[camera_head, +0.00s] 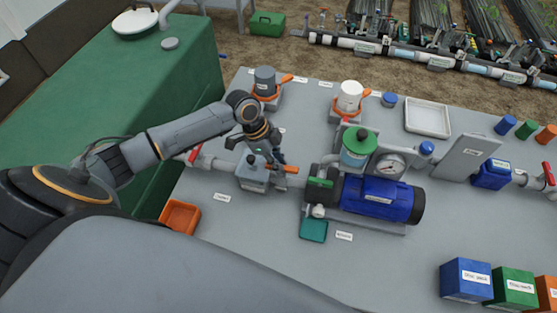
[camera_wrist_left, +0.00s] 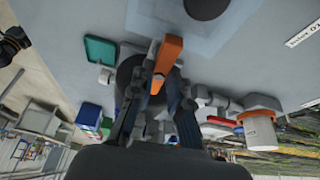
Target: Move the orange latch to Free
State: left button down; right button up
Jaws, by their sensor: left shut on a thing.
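The orange latch (camera_head: 289,169) sticks out to the right from the grey box-shaped housing (camera_head: 252,182) on the bench, left of the blue pump. My left gripper (camera_head: 279,159) comes down on it from above. In the left wrist view, the orange latch (camera_wrist_left: 168,55) runs between the two dark fingers of my left gripper (camera_wrist_left: 158,85), which are shut on it near its lower end. The lettering on the labels near the housing is too small to read. My right gripper is not in view.
The blue pump (camera_head: 378,198) stands close right of the latch, with a green-topped jar (camera_head: 357,147) behind it. Two canisters (camera_head: 265,82) with orange clamps stand at the back. An orange tray (camera_head: 180,216) and a green tray (camera_head: 313,229) lie in front. The front middle of the bench is clear.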

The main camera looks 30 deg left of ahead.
pick_arm(q)
jog(key=n+p, duration=0.1)
jog(key=n+t+p, duration=0.1)
jog(key=n+p, duration=0.2)
jog(key=p, duration=0.1)
jog(key=shift+s+d+r+n+t+y, duration=0.15)
jog(key=shift+s+r+n+t+y, duration=0.1)
jog(key=shift+r+n+t+y, duration=0.05)
jog(key=shift+f+n+t+y+p, duration=0.1)
jog(key=shift+n+t+y+p, duration=0.2)
jog(key=shift+n+p, duration=0.5)
jog(key=shift+d+f+n, duration=0.1)
jog(key=shift+n, duration=0.9)
jog(key=shift+s+d+n+t+y, duration=0.1)
jog(key=shift+n+t+y, duration=0.4)
jog(key=shift+n, duration=0.4)
jog(key=n+y, duration=0.1)
jog(key=n, duration=0.2)
jog(key=shift+d+n+y, duration=0.15)
jog(key=shift+n+y, duration=0.15)
jog(key=shift+d+n+y, duration=0.1)
jog(key=shift+n+y, duration=0.7)
jog(key=shift+n, duration=1.4)
jog(key=c, duration=1.3)
grip_release()
